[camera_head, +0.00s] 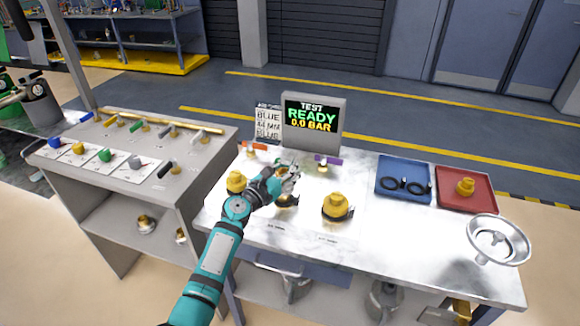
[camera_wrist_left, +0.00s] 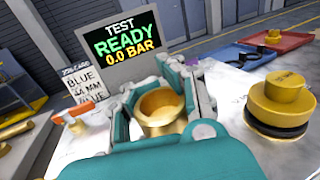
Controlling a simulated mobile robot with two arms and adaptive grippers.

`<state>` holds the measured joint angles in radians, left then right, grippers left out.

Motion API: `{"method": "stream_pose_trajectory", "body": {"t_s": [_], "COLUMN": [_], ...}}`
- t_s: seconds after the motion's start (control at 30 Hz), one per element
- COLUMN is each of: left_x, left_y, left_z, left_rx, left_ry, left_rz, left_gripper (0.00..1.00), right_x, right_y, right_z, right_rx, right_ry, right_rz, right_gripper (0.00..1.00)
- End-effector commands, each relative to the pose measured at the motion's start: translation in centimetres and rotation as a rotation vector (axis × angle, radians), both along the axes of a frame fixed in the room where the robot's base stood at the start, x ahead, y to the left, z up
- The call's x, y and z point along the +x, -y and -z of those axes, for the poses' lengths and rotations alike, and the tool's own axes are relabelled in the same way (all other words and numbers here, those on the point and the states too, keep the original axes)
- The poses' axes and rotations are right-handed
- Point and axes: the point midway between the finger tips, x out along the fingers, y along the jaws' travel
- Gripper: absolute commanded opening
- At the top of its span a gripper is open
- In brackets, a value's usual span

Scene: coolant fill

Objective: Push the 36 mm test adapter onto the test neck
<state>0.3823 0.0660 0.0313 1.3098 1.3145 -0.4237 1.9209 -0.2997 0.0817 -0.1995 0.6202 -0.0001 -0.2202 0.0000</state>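My left gripper (camera_head: 289,178) is over the middle of the white bench, directly above a dark-ringed fitting (camera_head: 287,202). In the left wrist view, a hollow brass-coloured part (camera_wrist_left: 160,110) sits between its fingers (camera_wrist_left: 162,95). Whether the fingers press on it, and whether it is an adapter or a neck, I cannot tell. One yellow stepped part (camera_head: 236,181) stands left of the gripper. Another yellow part (camera_head: 337,206) sits on a black ring to the right, also in the left wrist view (camera_wrist_left: 288,97). A third yellow part (camera_head: 465,186) is in the red tray. My right gripper is not in view.
The display (camera_head: 312,122) reads TEST READY 0.0 BAR beside a printed card (camera_head: 268,123). Orange (camera_head: 255,145) and purple (camera_head: 328,161) handles stand behind the fittings. A blue tray (camera_head: 401,168) holds black rings. The red tray (camera_head: 484,204) and a metal funnel (camera_head: 514,243) are at right.

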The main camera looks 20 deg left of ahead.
Motion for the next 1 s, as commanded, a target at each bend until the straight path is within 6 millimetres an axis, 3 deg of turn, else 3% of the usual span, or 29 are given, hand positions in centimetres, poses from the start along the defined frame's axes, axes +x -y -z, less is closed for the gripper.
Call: {"method": "stream_pose_trajectory", "body": {"t_s": [1.0], "left_x": [0.0], "left_y": [0.0], "left_z": [1.9], "left_rx": [-0.001], "left_ry": [0.001], "left_rz": [0.001], "left_gripper": [0.0], "right_x": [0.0], "right_y": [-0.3], "right_z": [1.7], "right_rx": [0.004], "right_ry": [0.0], "right_rz": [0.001], "right_gripper": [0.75]}}
